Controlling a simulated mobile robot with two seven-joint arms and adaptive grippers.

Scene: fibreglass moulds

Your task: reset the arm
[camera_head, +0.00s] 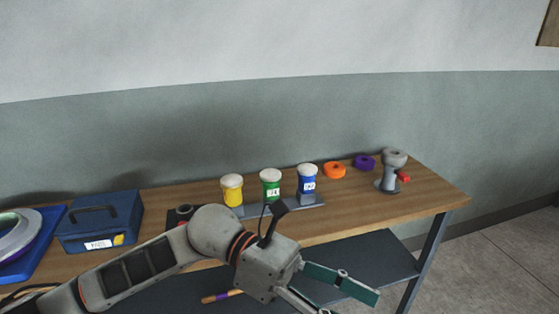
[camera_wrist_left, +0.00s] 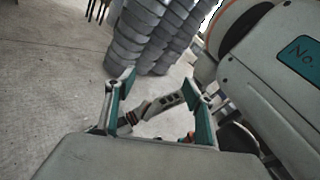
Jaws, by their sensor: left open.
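My left arm comes in from the lower left in the head view and reaches across in front of the wooden workbench (camera_head: 408,212). My left gripper (camera_head: 345,298) is at the bottom, in front of the bench, with its teal-padded fingers spread and nothing seen between them. One finger is partly cut off by the frame's edge. In the left wrist view the left gripper (camera_wrist_left: 163,92) also shows open, with two teal pads apart. Behind the gap, a grey arm link with orange rings shows in that view. My right gripper cannot be made out.
On the bench stand yellow (camera_head: 232,191), green (camera_head: 270,185) and blue (camera_head: 308,180) jars, orange (camera_head: 334,170) and purple (camera_head: 364,162) rolls, a grey device (camera_head: 392,170) and a blue toolbox (camera_head: 98,221). Stacked grey drums (camera_wrist_left: 150,35) stand on open floor.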

